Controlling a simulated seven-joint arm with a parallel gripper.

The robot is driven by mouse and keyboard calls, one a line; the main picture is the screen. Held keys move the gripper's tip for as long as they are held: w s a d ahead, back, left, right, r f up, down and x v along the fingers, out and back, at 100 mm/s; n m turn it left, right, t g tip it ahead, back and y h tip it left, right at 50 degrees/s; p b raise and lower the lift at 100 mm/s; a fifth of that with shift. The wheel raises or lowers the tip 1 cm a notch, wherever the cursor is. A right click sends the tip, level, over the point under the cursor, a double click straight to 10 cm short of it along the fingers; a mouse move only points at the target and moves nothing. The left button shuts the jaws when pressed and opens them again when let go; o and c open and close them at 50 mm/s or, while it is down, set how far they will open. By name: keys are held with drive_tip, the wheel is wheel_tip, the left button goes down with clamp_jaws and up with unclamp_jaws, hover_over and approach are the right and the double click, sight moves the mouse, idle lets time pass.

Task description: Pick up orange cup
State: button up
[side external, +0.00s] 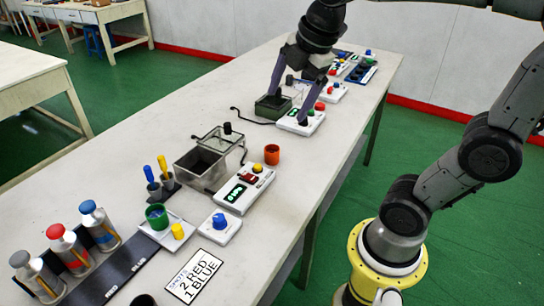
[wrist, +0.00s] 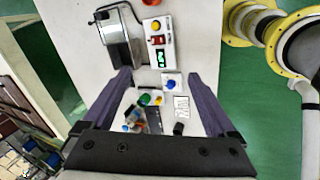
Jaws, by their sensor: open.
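The orange cup (side external: 271,154) stands upright on the table, just behind the white control box with the green display (side external: 243,191). In the wrist view, an orange-red piece at the top edge, cut off by the frame, looks like the cup (wrist: 151,2). My gripper (side external: 289,106) is open and empty. In the side view it appears farther along the table than the cup, near a second white device (side external: 303,121). Its two fingers (wrist: 158,77) are spread wide in the wrist view, with no cup between them. Its height above the table is hard to tell.
A grey open bin with a clear lid (side external: 200,165) stands left of the cup. A dark green box (side external: 272,107) is near my gripper. The table's right edge is close.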

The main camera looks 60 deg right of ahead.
drive_tip(key=w+d+f+n+g, duration=0.1)
drive_tip(key=w+d+f+n, duration=0.1)
drive_tip(key=w+d+n, duration=0.3)
drive_tip(key=m+g, duration=0.2)
drive_tip(key=g, duration=0.1)
hover_over(272, 149)
wheel_tip(272, 149, down, 10)
drive_tip(key=shift+y, duration=0.3)
drive_tip(key=f, duration=0.5)
drive_tip(key=a+f, duration=0.1)
drive_tip(key=f, duration=0.2)
drive_tip(key=shift+s, duration=0.35)
drive_tip(key=shift+s+a+f, duration=0.1)
drive_tip(key=shift+a+f, duration=0.1)
drive_tip(key=shift+f, duration=1.25)
drive_tip(key=shift+s+a+f, duration=0.1)
drive_tip(key=shift+a+f, duration=0.05)
drive_tip(key=shift+f, duration=1.3)
drive_tip(key=c, duration=1.4)
